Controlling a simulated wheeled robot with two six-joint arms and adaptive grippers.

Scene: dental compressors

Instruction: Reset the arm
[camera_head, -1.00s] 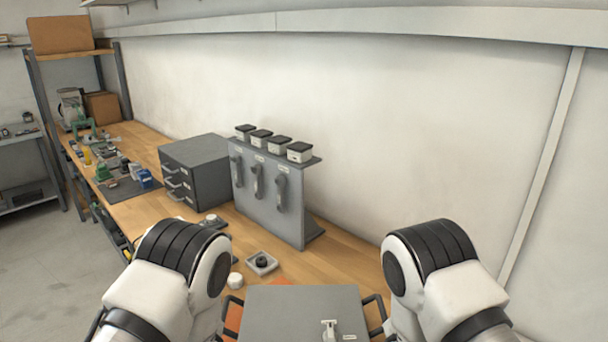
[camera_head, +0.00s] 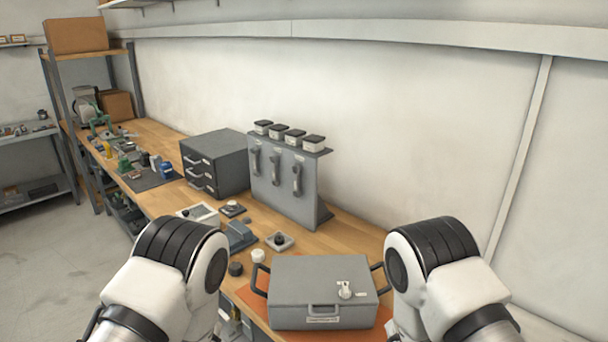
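Parts of my two arms show at the lower left and lower right of the head view, bent at dark ribbed joints. Neither gripper shows; both are out of the frame or hidden behind my arm links. Between the arms, a grey box (camera_head: 290,275) with black side handles, a front handle and a white latch or knob on its lid sits on an orange mat (camera_head: 375,328) on the wooden bench (camera_head: 345,240).
Behind the box stands a grey panel (camera_head: 267,198) with several handles and small containers on top. A grey drawer unit (camera_head: 222,160) is to its left. Small parts, including a square-based black knob (camera_head: 280,240), lie nearby. A wall runs along the back.

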